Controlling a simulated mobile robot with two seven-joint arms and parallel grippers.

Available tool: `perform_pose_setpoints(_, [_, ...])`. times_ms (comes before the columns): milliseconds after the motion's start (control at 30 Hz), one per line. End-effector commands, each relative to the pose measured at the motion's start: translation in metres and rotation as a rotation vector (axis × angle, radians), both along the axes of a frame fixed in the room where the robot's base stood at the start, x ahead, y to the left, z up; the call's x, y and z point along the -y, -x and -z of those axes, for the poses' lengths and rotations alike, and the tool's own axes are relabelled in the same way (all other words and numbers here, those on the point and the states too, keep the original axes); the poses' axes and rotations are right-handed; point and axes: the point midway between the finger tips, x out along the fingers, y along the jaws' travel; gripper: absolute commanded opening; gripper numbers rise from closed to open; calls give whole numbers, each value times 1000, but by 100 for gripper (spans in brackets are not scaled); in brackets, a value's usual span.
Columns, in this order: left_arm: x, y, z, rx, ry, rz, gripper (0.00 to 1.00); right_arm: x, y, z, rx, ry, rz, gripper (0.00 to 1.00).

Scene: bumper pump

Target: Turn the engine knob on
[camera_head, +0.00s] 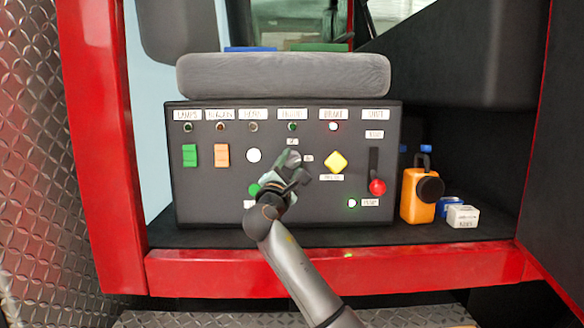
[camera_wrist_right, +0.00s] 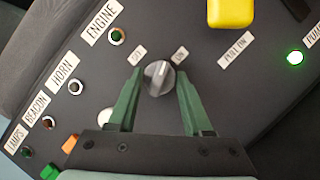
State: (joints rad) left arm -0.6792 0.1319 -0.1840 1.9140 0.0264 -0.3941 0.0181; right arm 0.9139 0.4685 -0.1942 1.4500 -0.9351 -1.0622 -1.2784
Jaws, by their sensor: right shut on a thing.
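The engine knob (camera_wrist_right: 159,78) is a round grey knob with a pale pointer ridge on the dark control panel. In the right wrist view it sits between two small white labels, and its ridge points roughly toward the top of the picture. My right gripper (camera_head: 292,172) reaches the panel from below, its green fingers on both sides of the knob and shut on it. In the head view the gripper hides most of the knob. The ENGINE label (camera_wrist_right: 103,22) and a small indicator lamp (camera_wrist_right: 117,36) are above it. My left gripper is out of view.
The panel (camera_head: 230,190) also carries a green switch (camera_head: 190,155), an orange switch (camera_head: 222,155), a white button (camera_head: 254,155), a yellow knob (camera_head: 336,161) and a red-tipped lever (camera_head: 377,187). An orange bottle (camera_head: 416,196) and small boxes (camera_head: 462,216) stand to the right.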

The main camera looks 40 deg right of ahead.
Motion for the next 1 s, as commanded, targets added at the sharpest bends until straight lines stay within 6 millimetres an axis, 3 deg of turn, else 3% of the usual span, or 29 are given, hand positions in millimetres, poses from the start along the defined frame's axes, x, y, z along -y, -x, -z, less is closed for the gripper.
perform_pose_setpoints(500, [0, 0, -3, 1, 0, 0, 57, -1, -1, -2, 230, -273, -1, 0])
perform_pose_setpoints(1000, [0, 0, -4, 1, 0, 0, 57, -1, -1, -3, 280, -330, -1, 0])
